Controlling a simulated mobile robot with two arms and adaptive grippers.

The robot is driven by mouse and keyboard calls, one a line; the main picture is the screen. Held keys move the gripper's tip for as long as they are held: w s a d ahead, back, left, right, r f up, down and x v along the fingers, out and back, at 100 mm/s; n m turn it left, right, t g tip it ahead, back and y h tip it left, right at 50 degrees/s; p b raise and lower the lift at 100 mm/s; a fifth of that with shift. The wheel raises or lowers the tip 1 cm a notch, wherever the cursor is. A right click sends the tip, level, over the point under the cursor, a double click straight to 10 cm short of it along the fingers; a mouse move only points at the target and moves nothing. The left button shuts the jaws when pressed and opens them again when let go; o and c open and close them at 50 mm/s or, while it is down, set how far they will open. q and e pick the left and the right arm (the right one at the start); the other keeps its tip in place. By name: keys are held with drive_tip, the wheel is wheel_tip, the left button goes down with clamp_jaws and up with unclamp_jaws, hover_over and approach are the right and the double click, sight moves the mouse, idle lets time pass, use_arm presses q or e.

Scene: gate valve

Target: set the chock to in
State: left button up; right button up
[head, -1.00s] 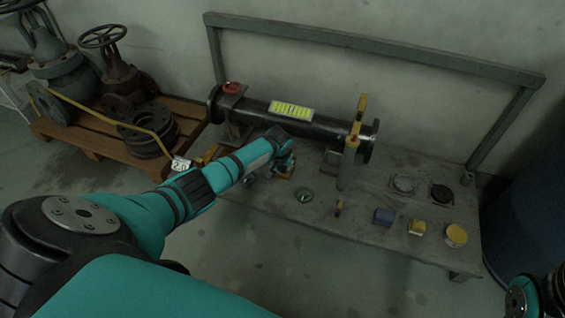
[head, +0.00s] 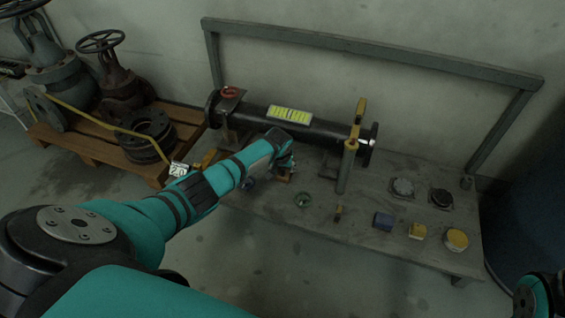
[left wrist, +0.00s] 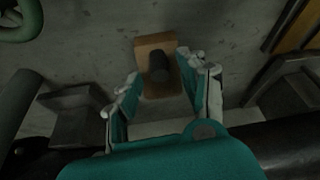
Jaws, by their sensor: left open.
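My right gripper is out of view.
A black pipe (head: 333,128) with a yellow label lies on supports behind the gripper. A pallet (head: 85,148) with valves stands at left.

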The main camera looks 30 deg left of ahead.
use_arm(q)
drive_tip(key=v, duration=1.2)
